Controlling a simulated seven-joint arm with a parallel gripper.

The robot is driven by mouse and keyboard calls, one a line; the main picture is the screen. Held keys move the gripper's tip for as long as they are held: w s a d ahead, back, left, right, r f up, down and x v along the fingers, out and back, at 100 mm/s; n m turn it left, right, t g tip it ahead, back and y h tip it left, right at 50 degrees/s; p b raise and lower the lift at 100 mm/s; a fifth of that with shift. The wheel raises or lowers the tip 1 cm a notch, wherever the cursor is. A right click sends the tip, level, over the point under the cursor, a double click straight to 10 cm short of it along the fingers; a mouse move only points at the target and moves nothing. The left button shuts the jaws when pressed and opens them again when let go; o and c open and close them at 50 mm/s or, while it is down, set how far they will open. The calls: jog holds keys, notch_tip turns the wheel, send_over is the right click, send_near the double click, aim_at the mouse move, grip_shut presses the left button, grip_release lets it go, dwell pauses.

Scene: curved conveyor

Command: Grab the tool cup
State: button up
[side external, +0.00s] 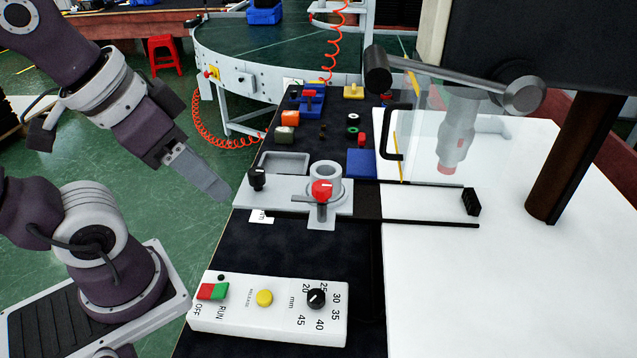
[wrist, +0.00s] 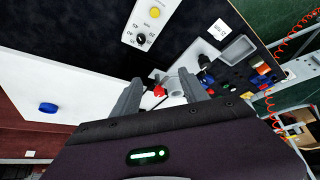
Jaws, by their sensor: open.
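A grey, open-topped cylinder (side external: 326,174), which looks like the tool cup, stands upright on a light grey fixture plate (side external: 285,192) on the black bench. A red knob (side external: 321,190) sits at its front. My gripper (side external: 215,186) is left of the fixture, above the bench's left edge and apart from the cup, angled down to the right. In the wrist view my gripper (wrist: 161,78) shows two spread fingers with nothing held. The red knob (wrist: 159,91) appears between them, with the grey cup (wrist: 172,84) beside it, partly hard to make out.
A control box (side external: 268,310) lies in front. A black knob (side external: 257,178) and grey tray (side external: 284,162) are near the cup. A clear guard (side external: 430,135) and machine head (side external: 458,130) stand right. Small blocks and a blue box (side external: 362,163) lie behind.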

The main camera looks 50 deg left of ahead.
jog(key=shift+o, duration=0.2)
dwell(0.3)
jog(key=o, duration=0.6)
